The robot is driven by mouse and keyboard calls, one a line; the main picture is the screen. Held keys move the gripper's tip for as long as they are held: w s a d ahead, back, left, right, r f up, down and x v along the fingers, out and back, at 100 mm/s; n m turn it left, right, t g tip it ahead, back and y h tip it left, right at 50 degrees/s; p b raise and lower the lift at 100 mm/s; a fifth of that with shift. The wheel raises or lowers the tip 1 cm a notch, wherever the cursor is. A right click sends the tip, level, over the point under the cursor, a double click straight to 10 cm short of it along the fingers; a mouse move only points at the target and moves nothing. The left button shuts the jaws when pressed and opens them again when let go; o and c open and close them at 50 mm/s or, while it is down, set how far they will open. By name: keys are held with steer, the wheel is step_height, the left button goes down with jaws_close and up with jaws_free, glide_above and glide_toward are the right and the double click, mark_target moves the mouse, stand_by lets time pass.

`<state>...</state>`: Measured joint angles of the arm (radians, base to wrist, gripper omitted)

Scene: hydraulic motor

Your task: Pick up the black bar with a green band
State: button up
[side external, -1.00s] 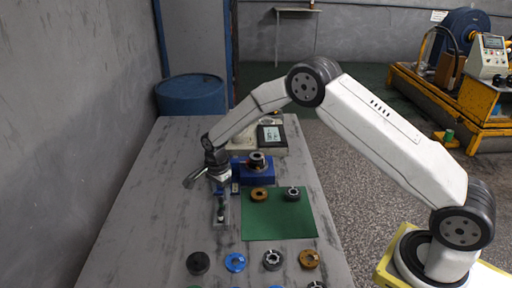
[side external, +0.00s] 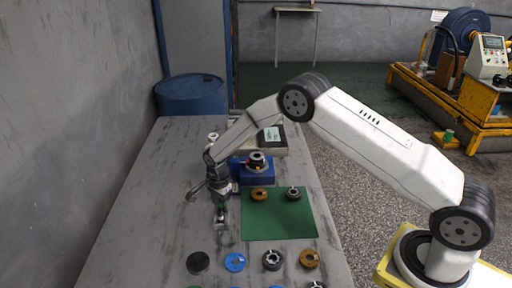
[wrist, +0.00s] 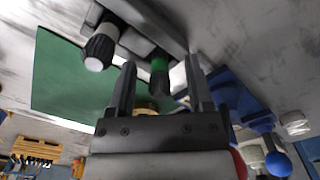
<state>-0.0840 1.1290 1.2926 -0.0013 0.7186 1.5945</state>
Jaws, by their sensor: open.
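The black bar with a green band (wrist: 160,72) shows in the wrist view, its end between my two fingers. My gripper (wrist: 158,64) is open, one finger on each side of the bar with a gap to each. In the side external view my gripper (side external: 222,195) is low over the small holder left of the green mat. The green band (side external: 221,206) is just visible there below it. A second black ribbed bar with a white end (wrist: 98,46) is left of the fingers in the wrist view. The bar's lower part is hard to make out.
A green mat (side external: 275,225) with brown and dark ring parts lies right of the holder. A blue block (side external: 262,175) with a dark motor part stands behind the mat. Several round parts, including a blue one (side external: 235,262), sit near the front. The table's left side is clear.

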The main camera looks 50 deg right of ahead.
jaws_close()
steer(key=shift+r, duration=0.2)
steer(key=shift+r, duration=1.35)
steer(key=s+d+r, duration=0.1)
steer(key=s+r, duration=0.9)
steer(key=s, duration=0.4)
steer(key=shift+r, duration=0.2)
steer(key=shift+r, duration=1.4)
